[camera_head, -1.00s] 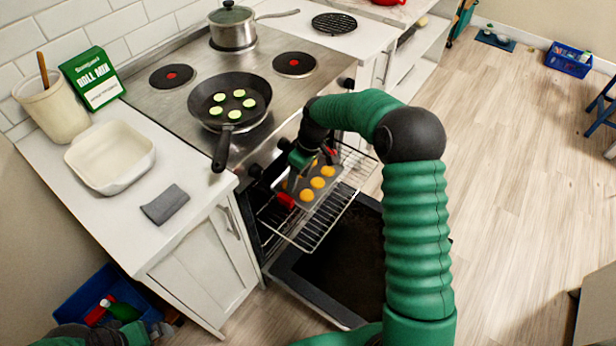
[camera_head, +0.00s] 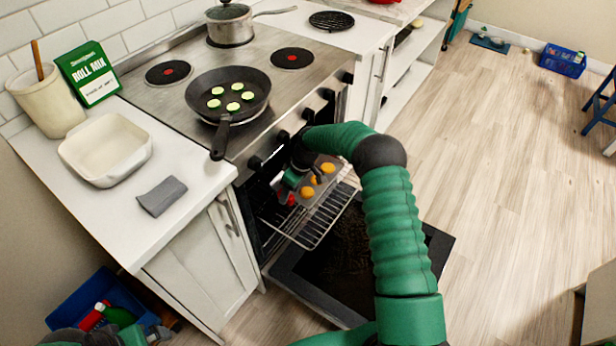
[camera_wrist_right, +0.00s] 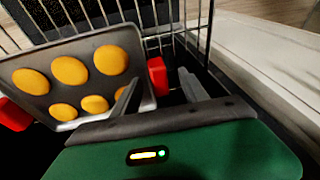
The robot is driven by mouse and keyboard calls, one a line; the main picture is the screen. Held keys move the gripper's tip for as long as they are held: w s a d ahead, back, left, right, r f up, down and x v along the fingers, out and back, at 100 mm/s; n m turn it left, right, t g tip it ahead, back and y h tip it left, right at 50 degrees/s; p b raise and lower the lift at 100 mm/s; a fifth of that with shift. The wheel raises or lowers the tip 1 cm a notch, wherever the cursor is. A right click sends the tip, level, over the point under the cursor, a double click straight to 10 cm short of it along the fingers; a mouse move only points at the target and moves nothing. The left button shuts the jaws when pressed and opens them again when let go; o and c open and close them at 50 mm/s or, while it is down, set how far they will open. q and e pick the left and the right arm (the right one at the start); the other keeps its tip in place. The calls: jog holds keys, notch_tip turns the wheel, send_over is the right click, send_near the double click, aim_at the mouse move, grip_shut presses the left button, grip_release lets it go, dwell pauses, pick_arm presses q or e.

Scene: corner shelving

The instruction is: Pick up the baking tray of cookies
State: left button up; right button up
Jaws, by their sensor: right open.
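The grey baking tray (camera_head: 308,196) with round orange cookies (camera_head: 315,180) sits on the wire oven rack (camera_head: 322,215), partly hidden by my right arm. In the right wrist view, the tray (camera_wrist_right: 45,105) fills the left side, with several cookies (camera_wrist_right: 70,70) and red grips on opposite ends. My right gripper (camera_wrist_right: 158,92) is open, with the near red grip (camera_wrist_right: 157,76) showing between and just beyond its fingers; I see no closed hold. My left gripper (camera_head: 162,330) is low at the bottom left, away from the tray; its jaw opening is unclear.
The oven door (camera_head: 350,260) hangs open below the rack. A frying pan (camera_head: 228,95) sits on the stove above, its handle over the front edge. A white dish (camera_head: 105,150) and grey cloth (camera_head: 162,196) lie on the counter. A blue crate (camera_head: 85,300) stands bottom left.

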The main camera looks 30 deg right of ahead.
jog(key=shift+x, duration=0.9)
jog(key=shift+d, duration=0.25)
jog(key=shift+c, duration=1.5)
jog(key=shift+a+r, duration=0.1)
grip_shut()
